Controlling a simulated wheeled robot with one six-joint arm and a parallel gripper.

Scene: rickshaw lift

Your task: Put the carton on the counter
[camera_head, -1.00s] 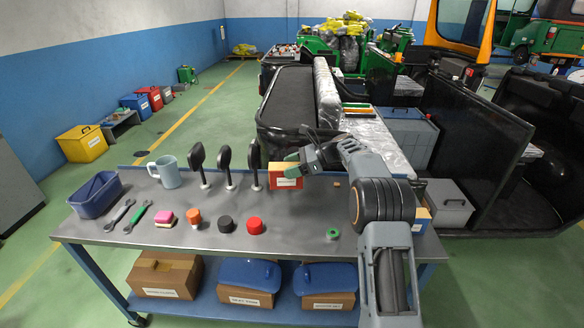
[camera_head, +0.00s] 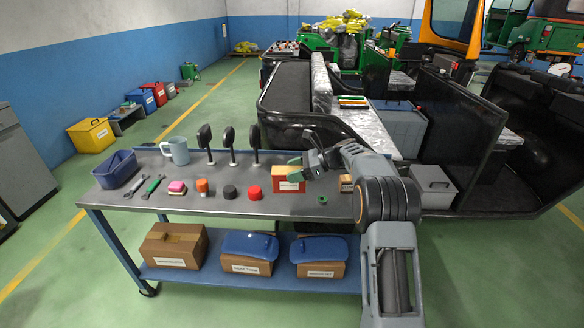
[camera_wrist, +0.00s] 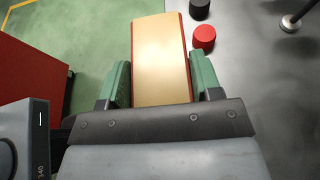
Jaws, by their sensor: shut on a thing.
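The carton (camera_head: 288,180) is a small red and yellow box with a white label on its front. My gripper (camera_head: 300,172) is shut on it. In the wrist view its pale yellow top (camera_wrist: 160,60) sits between the two green fingertips of my gripper (camera_wrist: 162,82). The counter is a grey metal bench (camera_head: 215,205) with blue legs. The carton appears upright over the right part of the bench, right of a red cylinder (camera_head: 253,193). I cannot tell whether its bottom touches the surface.
A green ring (camera_head: 323,199) and a small box (camera_head: 346,183) are at the right.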

